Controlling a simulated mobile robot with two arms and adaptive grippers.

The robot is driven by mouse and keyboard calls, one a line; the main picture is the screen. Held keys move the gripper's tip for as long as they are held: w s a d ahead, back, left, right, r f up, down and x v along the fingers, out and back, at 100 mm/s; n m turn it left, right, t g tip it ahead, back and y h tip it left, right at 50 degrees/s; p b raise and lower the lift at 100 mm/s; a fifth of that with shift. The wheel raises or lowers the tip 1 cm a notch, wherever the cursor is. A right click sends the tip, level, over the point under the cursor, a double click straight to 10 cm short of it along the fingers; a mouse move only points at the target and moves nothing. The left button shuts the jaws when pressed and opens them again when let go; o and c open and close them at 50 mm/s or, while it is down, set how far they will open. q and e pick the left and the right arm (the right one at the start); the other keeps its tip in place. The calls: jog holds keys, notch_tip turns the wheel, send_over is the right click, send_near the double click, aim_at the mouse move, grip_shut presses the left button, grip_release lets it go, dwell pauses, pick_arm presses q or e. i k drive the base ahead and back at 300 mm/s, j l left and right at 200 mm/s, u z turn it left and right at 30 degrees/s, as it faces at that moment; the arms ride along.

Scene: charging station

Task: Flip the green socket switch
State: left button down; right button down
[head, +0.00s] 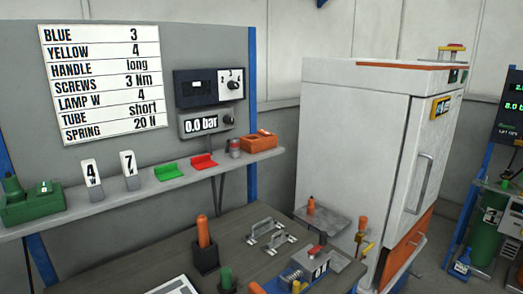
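A green box (34,204), which looks like the green socket, sits at the left end of the grey wall shelf (130,200). A dark green rounded plug-like part (12,186) stands on its left side. A small white piece (44,187) on its top right looks like the switch; its position is too small to tell. Neither of my grippers is in view, and nothing covers the box.
Along the shelf are lamp blocks marked 4 (92,172) and 7 (129,170), a green holder (169,173), a red holder (204,162) and an orange box (259,141). Below, the dark workbench (150,256) holds handles (266,232) and an orange-handled tool (203,232). A white cabinet (350,130) stands right.

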aim_at(45, 188)
jog(key=i+l+u, duration=0.2)
jog(key=l+u, duration=0.25)
jog(key=i+l+u, duration=0.1)
jog(key=l+u, duration=0.15)
jog(key=u, duration=0.15)
